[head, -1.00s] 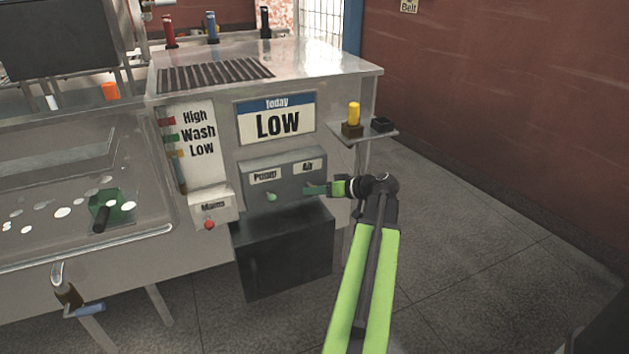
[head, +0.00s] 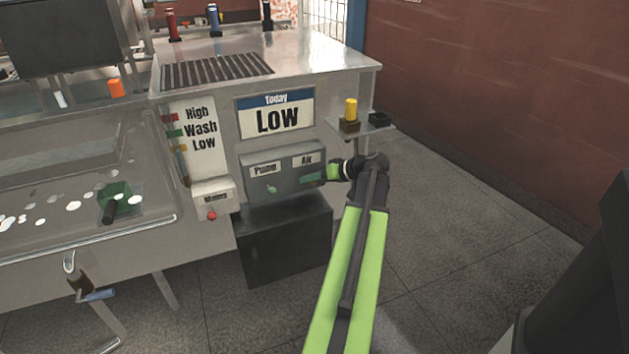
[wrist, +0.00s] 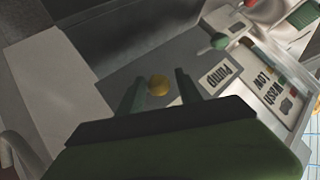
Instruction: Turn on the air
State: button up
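The grey switch panel (head: 284,172) on the machine's front carries a "Pump" label and an "Air" label (head: 307,159). My gripper (head: 310,178) is at the panel just below the "Air" label and hides the air knob in the head view. In the wrist view, a round yellow knob (wrist: 158,85) shows between the two dark green fingers of my gripper (wrist: 157,82). The fingers are apart, one on each side of it, with visible gaps. I cannot tell how deep they reach around it. The green pump knob (head: 271,188) is to the left; it also shows in the wrist view (wrist: 218,41).
A "Mains" box (head: 213,195) with a red knob (head: 212,215) is at lower left. A small side shelf (head: 363,126) with a yellow-topped piece (head: 351,109) sits above my forearm. A dark box (head: 287,246) is under the panel.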

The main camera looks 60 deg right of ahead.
jog(key=shift+o, duration=0.9)
jog(key=shift+w+r, duration=0.15)
jog(key=shift+s, duration=0.2)
jog(key=p+v, duration=0.9)
jog(key=v, duration=0.8)
jog(key=shift+s, duration=0.15)
